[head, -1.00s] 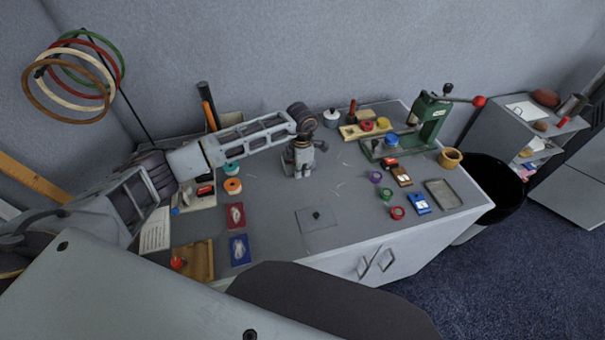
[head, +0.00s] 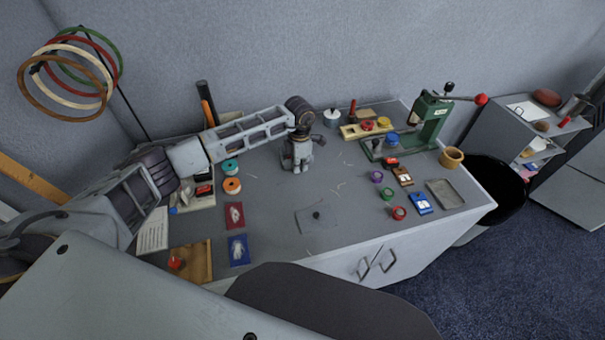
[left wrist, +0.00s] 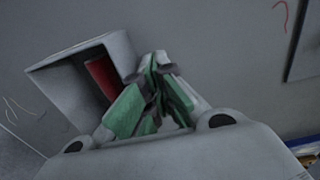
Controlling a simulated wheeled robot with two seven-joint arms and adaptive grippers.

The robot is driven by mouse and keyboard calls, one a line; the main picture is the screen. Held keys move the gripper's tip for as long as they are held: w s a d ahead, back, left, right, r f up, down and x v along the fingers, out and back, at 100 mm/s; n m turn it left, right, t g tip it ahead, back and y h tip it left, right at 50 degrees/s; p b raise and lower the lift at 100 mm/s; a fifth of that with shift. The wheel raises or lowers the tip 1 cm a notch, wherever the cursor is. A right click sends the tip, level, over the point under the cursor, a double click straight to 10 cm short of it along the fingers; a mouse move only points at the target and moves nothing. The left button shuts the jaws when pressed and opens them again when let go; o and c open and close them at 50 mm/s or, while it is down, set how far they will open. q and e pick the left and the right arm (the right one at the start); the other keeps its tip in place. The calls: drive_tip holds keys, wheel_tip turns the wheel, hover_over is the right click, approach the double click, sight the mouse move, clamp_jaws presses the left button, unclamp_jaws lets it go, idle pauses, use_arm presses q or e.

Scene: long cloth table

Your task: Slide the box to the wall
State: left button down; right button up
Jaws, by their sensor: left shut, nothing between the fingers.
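My left gripper (head: 298,168) points down at the tabletop around the table's middle. In the left wrist view its green-padded fingers (left wrist: 160,90) are shut together with nothing between them. Beside them on the left is a grey box-like shape (left wrist: 68,72) with a dark open side and something red (left wrist: 102,76) inside. It looks close to the fingers; I cannot tell whether they touch. In the head view I cannot make out this shape apart from the gripper. The grey wall (head: 250,50) stands behind the table's far edge. My right gripper is not in view.
On the grey table (head: 270,210), a green press (head: 430,120), a metal tray (head: 445,193) and small coloured rolls stand right. Spools (head: 232,186), cards and a wooden tray (head: 190,262) are left. A lidded pot (head: 331,117) is behind right. The table's middle is mostly clear.

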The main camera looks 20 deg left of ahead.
use_arm(q)
drive_tip(key=shift+w+a+b, duration=0.5)
drive_tip(key=shift+w+b, duration=0.05)
drive_tip(key=shift+w, duration=0.15)
drive_tip(key=shift+w+a+b, duration=0.5)
drive_tip(key=shift+w, duration=0.2)
drive_tip(key=shift+w+a+f+b, duration=0.1)
drive_tip(key=shift+w+a+b, duration=0.5)
drive_tip(key=shift+w, duration=0.1)
drive_tip(key=shift+w+d, duration=0.1)
drive_tip(key=shift+d, duration=0.05)
drive_tip(key=shift+w, duration=0.1)
